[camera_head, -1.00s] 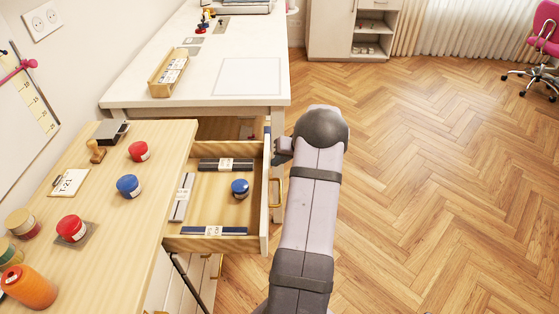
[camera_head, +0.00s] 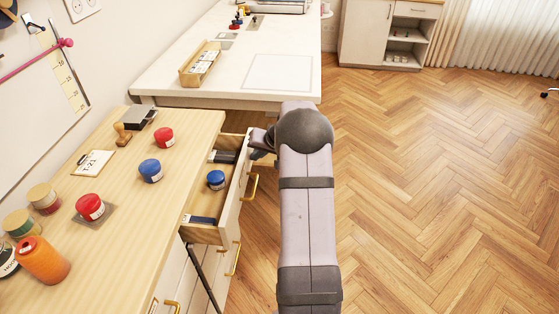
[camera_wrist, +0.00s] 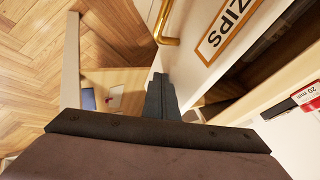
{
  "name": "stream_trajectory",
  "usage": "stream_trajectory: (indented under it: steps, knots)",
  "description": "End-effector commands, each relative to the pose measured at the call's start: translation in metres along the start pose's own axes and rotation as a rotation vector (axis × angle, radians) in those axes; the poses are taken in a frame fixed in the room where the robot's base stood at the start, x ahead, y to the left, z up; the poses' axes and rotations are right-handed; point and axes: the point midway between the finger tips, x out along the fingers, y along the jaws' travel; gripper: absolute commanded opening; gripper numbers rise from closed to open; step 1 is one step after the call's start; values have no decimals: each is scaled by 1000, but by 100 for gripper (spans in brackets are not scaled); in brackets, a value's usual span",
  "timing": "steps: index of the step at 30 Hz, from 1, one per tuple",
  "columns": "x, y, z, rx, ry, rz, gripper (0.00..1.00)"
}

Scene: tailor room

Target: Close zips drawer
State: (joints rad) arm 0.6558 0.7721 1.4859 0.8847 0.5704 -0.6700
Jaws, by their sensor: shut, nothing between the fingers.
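The zips drawer (camera_head: 207,233) is partly open under the wooden counter. Its white front with the framed "ZIPS" label (camera_wrist: 228,25) and a brass handle (camera_wrist: 165,24) shows in the wrist view. A blue-lidded jar (camera_head: 216,180) and dark packets with white labels lie inside the drawer. My gripper (camera_wrist: 161,82) is shut and empty, its fingertips at the drawer's front panel; whether they touch it I cannot tell. In the head view my arm covers part of the gripper (camera_head: 259,143) beside the far end of the drawer front.
The wooden counter (camera_head: 115,205) holds red and blue jars, thread spools, a stamp and a "T-21" card. A white table (camera_head: 222,85) stands beyond it. More drawers with brass handles (camera_head: 234,258) are below. Open wooden floor lies to the right.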

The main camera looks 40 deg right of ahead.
Motion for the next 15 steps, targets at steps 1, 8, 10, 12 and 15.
stream_trajectory:
  steps: [1,8,10,12,15]
  knots:
    - [8,-15,1,-7,-2,-2,0]
    - [32,-64,0,-4,-3,-2,0]
    - [38,-75,0,-3,-1,-1,0]
    - [44,-84,0,-3,-2,0,0]
    - [49,-94,0,-3,-1,0,0]
